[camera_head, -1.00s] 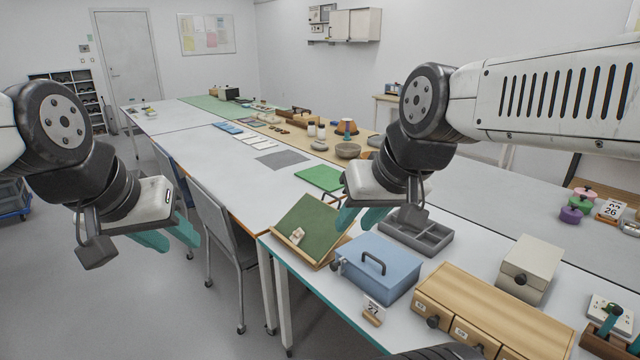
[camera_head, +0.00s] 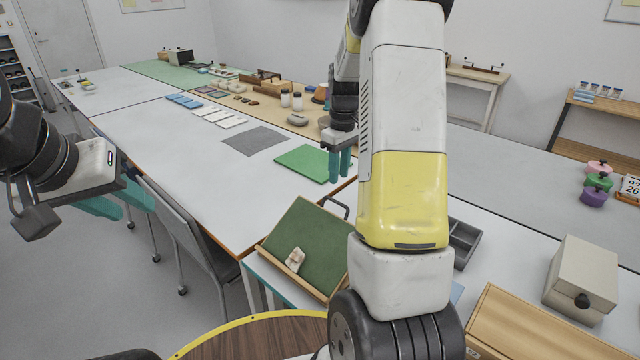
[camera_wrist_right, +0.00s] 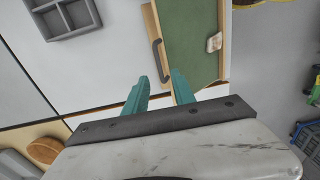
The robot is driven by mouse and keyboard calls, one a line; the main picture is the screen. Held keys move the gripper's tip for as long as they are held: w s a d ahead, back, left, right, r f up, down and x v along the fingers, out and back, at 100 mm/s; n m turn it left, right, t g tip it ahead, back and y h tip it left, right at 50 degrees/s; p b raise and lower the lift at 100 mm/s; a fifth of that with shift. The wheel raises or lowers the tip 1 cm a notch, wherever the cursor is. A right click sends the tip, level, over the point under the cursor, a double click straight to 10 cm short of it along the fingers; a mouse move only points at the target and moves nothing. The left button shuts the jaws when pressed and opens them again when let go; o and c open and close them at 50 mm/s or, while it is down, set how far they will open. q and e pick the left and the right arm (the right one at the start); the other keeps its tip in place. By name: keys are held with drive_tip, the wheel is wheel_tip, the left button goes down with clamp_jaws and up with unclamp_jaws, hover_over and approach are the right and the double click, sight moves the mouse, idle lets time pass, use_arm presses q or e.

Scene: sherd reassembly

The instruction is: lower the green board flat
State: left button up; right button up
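The green board (camera_head: 311,238) leans tilted in a wooden frame at the near table's left corner. A small pale piece (camera_head: 294,260) rests at its lower edge. A dark handle (camera_head: 335,205) shows at the board's upper edge. In the right wrist view the board (camera_wrist_right: 190,45) and the handle (camera_wrist_right: 157,60) lie ahead of the fingers. My right gripper (camera_head: 340,165) is open and empty, pointing down beyond the board's upper edge; in the wrist view the handle's end shows between its fingertips, contact unclear. My left gripper (camera_head: 128,201) is open and empty, off to the left.
My right arm hides the middle of the near table. A grey divided tray (camera_head: 463,240), a cream box (camera_head: 583,280) and a wooden drawer unit (camera_head: 520,325) stand to the right. A flat green mat (camera_head: 310,162) lies behind the board. Chairs (camera_head: 185,225) stand at left.

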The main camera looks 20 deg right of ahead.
sight(337, 202)
wheel_tip(337, 202, down, 8)
drive_tip(key=shift+s+a+r, duration=0.1)
idle(0.4)
drive_tip(key=shift+c, duration=0.4)
clamp_jaws()
